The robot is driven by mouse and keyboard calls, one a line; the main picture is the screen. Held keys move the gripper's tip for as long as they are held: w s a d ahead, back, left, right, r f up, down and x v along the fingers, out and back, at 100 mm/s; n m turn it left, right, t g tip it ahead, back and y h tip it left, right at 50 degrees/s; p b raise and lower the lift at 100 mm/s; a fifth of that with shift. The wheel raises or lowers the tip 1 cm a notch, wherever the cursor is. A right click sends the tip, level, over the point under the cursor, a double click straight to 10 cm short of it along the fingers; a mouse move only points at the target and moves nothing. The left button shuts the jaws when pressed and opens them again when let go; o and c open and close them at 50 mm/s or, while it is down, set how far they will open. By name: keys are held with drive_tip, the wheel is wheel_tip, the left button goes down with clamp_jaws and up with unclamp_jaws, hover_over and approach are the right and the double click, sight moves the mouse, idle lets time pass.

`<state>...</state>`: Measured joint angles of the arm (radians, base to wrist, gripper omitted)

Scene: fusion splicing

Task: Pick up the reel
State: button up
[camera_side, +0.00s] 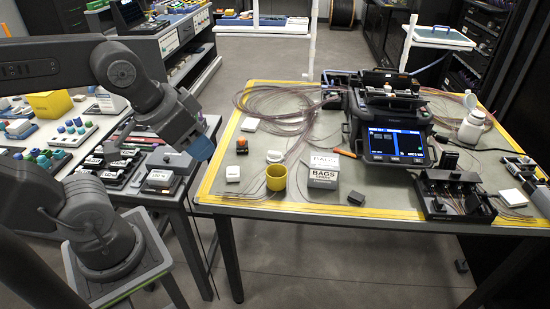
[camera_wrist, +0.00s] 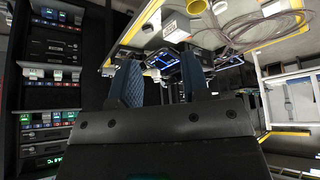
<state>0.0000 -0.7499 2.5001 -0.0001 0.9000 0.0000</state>
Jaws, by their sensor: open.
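A large dark spool with an orange-brown core (camera_side: 343,12) stands on the floor far at the back. My gripper (camera_side: 203,149) is in the air at the left edge of the work table, left of the yellow piece and apart from it. Its blue fingers (camera_wrist: 157,80) are spread and empty.
The BAGS box (camera_side: 323,170) stands right of the yellow piece, with a small white round container (camera_side: 274,156) behind it. The splicer (camera_side: 390,125) fills the table's middle back. Loose fibre coils (camera_side: 270,100) lie at the back left.

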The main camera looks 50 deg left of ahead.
drive_tip(key=o, duration=0.8)
drive_tip(key=n+g+y, duration=0.2)
drive_tip(key=n+y, duration=0.1)
drive_tip(key=n, duration=0.4)
hover_over(275, 153)
drive_tip(key=s+d, duration=0.6)
drive_tip(key=s, duration=0.1)
wheel_tip(275, 153, down, 14)
drive_tip(key=shift+n, duration=0.4)
drive_tip(key=x, duration=0.9)
drive_tip(key=a+x, duration=0.1)
drive_tip(key=x, duration=0.3)
drive_tip(key=shift+w+a, duration=0.1)
drive_tip(key=shift+w, duration=0.25)
drive_tip(key=shift+w+x, duration=0.15)
drive_tip(key=shift+x, duration=1.4)
drive_tip(key=shift+w+x, duration=0.15)
drive_tip(key=shift+x, duration=1.35)
